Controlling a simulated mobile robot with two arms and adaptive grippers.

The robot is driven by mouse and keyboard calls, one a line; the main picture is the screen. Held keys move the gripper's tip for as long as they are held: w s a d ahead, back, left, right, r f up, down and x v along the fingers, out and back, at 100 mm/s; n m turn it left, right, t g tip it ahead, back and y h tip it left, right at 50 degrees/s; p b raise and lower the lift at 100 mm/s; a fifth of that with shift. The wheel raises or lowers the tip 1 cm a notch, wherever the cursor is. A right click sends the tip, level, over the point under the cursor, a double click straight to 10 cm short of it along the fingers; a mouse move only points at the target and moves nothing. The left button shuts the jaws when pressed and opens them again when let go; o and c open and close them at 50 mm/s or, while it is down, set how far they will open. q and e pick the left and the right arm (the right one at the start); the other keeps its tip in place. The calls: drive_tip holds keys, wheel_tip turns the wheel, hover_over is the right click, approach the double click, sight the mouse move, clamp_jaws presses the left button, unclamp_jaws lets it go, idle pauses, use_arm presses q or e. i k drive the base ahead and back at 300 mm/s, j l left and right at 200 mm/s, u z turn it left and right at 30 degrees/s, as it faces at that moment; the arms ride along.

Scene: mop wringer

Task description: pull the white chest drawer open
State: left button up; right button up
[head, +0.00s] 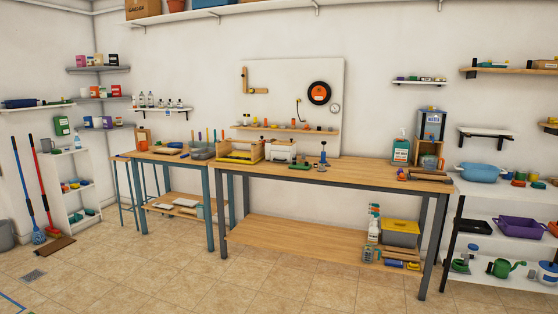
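A small white chest (281,152) stands on the long wooden workbench (365,176), left of its middle and towards the back. It is small in the picture, and I cannot make out whether its drawer is open or shut. It stands just right of a yellow-fronted wooden box (240,154). Neither of my grippers is in view, and the bench is some distance away across the floor.
A green object and a blue upright tool (323,157) stand right of the chest. A lower blue-legged table (170,157) adjoins on the left. White shelving (498,198) stands right. The tiled floor (160,275) before the bench is clear.

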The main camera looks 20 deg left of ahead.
sight(284, 156)
drive_tip(key=i+j, duration=0.1)
drive_tip(key=i, duration=0.35)
drive_tip(key=i+j, duration=0.15)
drive_tip(key=i, duration=0.25)
